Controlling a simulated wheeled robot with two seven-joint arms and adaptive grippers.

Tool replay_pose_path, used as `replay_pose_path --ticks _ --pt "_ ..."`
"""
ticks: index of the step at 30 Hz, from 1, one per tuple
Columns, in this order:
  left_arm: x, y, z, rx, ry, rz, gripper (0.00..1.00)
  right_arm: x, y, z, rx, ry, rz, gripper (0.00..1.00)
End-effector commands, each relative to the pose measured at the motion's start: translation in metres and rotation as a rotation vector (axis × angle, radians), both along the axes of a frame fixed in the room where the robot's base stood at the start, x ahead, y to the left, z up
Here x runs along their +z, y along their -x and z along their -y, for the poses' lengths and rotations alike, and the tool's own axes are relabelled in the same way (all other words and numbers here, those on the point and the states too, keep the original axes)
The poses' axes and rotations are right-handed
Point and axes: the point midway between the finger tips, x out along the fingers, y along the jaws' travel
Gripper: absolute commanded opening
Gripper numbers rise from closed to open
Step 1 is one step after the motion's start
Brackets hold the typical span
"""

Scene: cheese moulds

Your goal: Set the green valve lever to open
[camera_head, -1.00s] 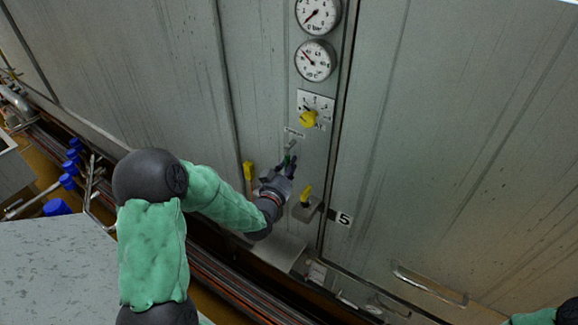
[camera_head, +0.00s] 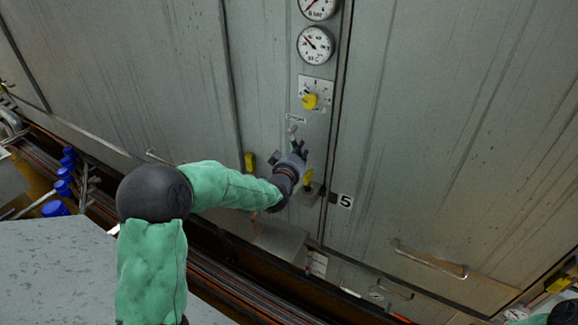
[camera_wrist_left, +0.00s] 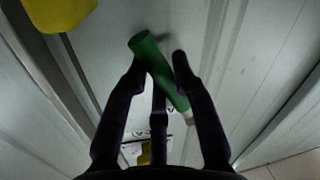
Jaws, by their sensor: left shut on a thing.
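The green valve lever (camera_wrist_left: 146,46) shows in the left wrist view as a green bar, slanting between my gripper's dark fingers. My left gripper (camera_wrist_left: 160,65) is shut on it, with the lever's rounded end sticking out past the fingertips. In the head view my left gripper (camera_head: 296,148) is at the wall panel, below the yellow dial knob (camera_head: 310,101). There the fingers hide most of the lever, and I cannot read its exact angle. My right gripper is out of view; only part of its arm shows at the bottom right corner.
Two round gauges, the lower one (camera_head: 315,44) whole, sit above the knob. A yellow handle (camera_head: 250,161) is left of my gripper and a yellow lever (camera_head: 308,178) is close below right.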

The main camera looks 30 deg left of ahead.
Motion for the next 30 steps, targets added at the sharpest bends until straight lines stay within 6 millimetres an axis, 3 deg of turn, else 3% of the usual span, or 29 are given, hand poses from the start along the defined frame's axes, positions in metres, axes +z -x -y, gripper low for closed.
replay_pose_path --ticks 12,30 --pt "0.016 -0.005 0.02 -0.002 0.397 0.005 0.0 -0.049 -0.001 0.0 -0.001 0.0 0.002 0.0" --pt "0.047 -0.004 0.032 -0.001 0.91 0.001 0.0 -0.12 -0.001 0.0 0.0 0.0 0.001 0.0"
